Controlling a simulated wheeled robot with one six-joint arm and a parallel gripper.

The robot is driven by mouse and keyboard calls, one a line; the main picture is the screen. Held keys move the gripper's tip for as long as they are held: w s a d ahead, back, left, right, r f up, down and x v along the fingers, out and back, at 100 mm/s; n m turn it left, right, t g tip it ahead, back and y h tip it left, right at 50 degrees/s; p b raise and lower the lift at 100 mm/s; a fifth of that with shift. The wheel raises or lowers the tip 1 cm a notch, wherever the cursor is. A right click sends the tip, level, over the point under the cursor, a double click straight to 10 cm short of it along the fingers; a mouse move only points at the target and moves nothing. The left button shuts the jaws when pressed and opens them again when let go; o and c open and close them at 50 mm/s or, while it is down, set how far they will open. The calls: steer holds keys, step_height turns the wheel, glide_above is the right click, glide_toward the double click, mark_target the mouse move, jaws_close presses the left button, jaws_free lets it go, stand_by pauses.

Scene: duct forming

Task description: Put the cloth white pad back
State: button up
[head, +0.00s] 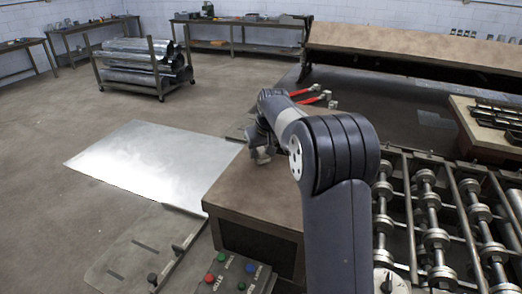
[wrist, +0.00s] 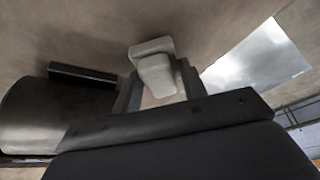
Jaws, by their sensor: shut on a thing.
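The white cloth pad (wrist: 152,55) is between the two fingers of my gripper (wrist: 158,82) in the wrist view. It looks like a pale, blocky piece with a wider top and a narrower lower part. My gripper is shut on it. In the head view my gripper (head: 260,152) is over the brown tabletop (head: 240,190), left of my arm's elbow. My arm partly hides the tabletop. Whether the pad touches the tabletop I cannot tell.
A bright metal sheet (head: 150,160) lies left of the tabletop. A button panel (head: 232,275) is at the front, and a roller machine (head: 435,220) is on the right. Red-handled tools (head: 308,92) lie behind my arm. A cart of ducts (head: 145,65) stands at the back left.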

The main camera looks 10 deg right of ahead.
steer(key=shift+f, duration=0.35)
steer(key=shift+f, duration=0.2)
steer(key=o, duration=0.9)
steer(key=shift+r, duration=0.1)
steer(key=shift+o, duration=0.2)
steer(key=b+v, duration=0.2)
steer(key=v, duration=1)
steer(key=shift+r, duration=0.1)
